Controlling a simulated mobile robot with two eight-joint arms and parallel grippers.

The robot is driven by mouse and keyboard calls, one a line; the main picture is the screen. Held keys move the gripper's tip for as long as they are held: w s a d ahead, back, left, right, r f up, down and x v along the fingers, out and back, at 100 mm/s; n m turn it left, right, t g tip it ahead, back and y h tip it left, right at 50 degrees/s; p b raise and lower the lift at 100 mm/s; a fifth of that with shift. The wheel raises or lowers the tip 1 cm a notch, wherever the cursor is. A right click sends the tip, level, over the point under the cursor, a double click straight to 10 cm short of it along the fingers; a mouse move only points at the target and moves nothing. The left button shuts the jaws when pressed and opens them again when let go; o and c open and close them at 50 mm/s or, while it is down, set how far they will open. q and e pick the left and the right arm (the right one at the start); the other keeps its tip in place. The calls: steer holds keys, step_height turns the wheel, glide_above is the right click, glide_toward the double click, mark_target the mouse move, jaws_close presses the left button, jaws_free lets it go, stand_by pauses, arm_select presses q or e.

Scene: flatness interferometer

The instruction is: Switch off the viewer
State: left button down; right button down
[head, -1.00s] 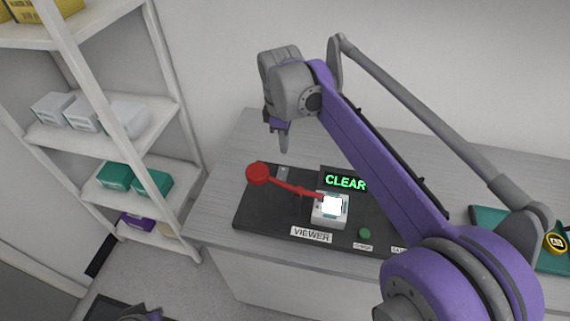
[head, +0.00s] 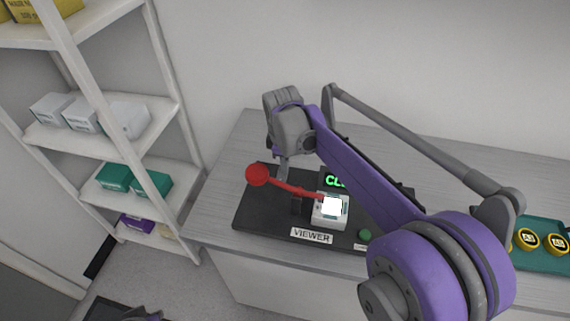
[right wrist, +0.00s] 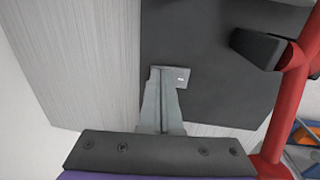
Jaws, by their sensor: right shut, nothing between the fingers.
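The viewer is a white box (head: 331,222) with a brightly lit white top, behind a VIEWER label (head: 311,236) on a black base (head: 262,221). A red lever (head: 290,187) with a round red knob (head: 257,174) slopes from the box up to the left. The lever also shows at the right of the right wrist view (right wrist: 287,100). My right gripper (head: 283,178) is shut and empty, low behind the lever, near the base's back left part. Its closed fingers (right wrist: 163,95) show over the black base in the wrist view. Whether they touch anything is unclear. My left gripper is not visible.
A green-lettered display (head: 335,181) is partly hidden by my right arm. A green button (head: 365,234) is right of the viewer. A teal tray (head: 535,260) with yellow-ringed pieces lies at the right. White shelves (head: 150,120) stand left; the grey bench's left end (head: 215,205) is clear.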

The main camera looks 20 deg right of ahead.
mark_target(282, 177)
steer(key=shift+s+a+f, duration=0.1)
steer(key=shift+f, duration=0.05)
steer(key=shift+s+a, duration=0.4)
steer(key=shift+s, duration=0.15)
steer(key=shift+r, duration=0.2)
steer(key=shift+w+r, duration=0.1)
steer(key=shift+r, duration=0.05)
steer(key=r+p, duration=0.2)
steer(key=r, duration=0.1)
steer(key=r+p, duration=0.1)
steer(key=shift+a+r, duration=0.25)
steer(key=shift+r, duration=0.05)
step_height(282, 177, up, 9)
steer(key=s, duration=0.1)
steer(key=shift+s+a, duration=0.25)
